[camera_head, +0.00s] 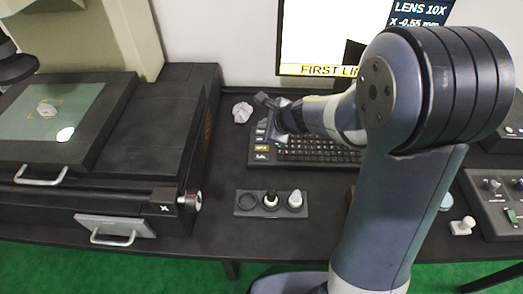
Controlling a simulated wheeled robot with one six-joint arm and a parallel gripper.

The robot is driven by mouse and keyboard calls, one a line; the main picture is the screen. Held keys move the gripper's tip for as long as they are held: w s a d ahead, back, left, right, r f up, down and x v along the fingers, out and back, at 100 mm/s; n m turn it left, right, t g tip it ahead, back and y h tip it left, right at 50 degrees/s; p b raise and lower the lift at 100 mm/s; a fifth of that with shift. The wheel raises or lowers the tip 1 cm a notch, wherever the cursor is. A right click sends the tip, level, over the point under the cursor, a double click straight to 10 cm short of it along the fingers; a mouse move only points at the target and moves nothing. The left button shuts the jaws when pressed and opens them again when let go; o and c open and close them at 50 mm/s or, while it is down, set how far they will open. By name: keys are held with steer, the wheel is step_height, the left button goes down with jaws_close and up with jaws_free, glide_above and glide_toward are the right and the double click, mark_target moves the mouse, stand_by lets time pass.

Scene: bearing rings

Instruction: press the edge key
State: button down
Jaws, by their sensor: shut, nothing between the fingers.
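A black keyboard (315,151) lies on the dark bench below the screen. A column of larger keys (261,148) runs down its left end, one with a yellow mark and one with a green mark. Their labels are too small to read, so I cannot tell which is the edge key. My gripper (274,136) is shut and empty, pointing down over the left part of the keyboard, just right of the large keys. I cannot tell whether its tips touch a key. My arm hides the keyboard's right part.
A holder (251,211) with several round slots stands in front of the keyboard. A crumpled white thing (242,112) lies left of the keyboard. The measuring stage (60,125) fills the left. A control panel (497,200) and a small white knob-like thing (463,226) are at right.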

mark_target(264, 150)
step_height(264, 150, down, 7)
steer(key=b, duration=0.5)
steer(key=shift+r+b, duration=0.1)
steer(key=shift+b, duration=0.25)
stand_by(1.5)
steer(key=shift+f+b, duration=0.4)
steer(key=shift+b, duration=0.05)
steer(key=shift+f+b, duration=0.35)
stand_by(0.4)
steer(key=shift+r, duration=0.15)
steer(key=shift+r+p, duration=0.65)
steer(key=shift+r, duration=0.1)
step_height(264, 150, up, 5)
steer(key=p, duration=0.4)
steer(key=shift+p, duration=0.4)
